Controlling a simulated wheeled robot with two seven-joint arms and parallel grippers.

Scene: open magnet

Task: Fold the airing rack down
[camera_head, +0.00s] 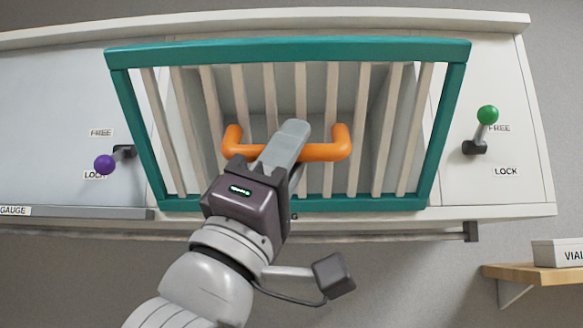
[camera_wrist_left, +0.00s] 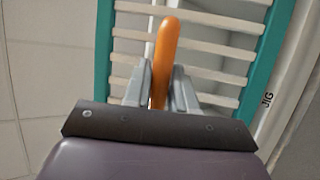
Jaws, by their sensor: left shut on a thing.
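The airing rack (camera_head: 290,50) is a teal frame with several pale slats, set in the front of a white wall cabinet. It leans over an open recess in the head view. Its orange handle (camera_head: 325,151) crosses the slats near the lower middle. My left gripper (camera_head: 291,137) is shut on this handle and hides its middle part. In the left wrist view, the handle (camera_wrist_left: 165,50) runs between the two grey fingers (camera_wrist_left: 161,88). The right gripper is not in view.
A green-knobbed lever (camera_head: 487,115) stands up by the FREE label, right of the rack. A purple-knobbed lever (camera_head: 105,164) points down by LOCK at the left. A rail (camera_head: 350,236) runs beneath the cabinet. A wooden shelf (camera_head: 530,274) bears a VIAL box (camera_head: 560,252) at lower right.

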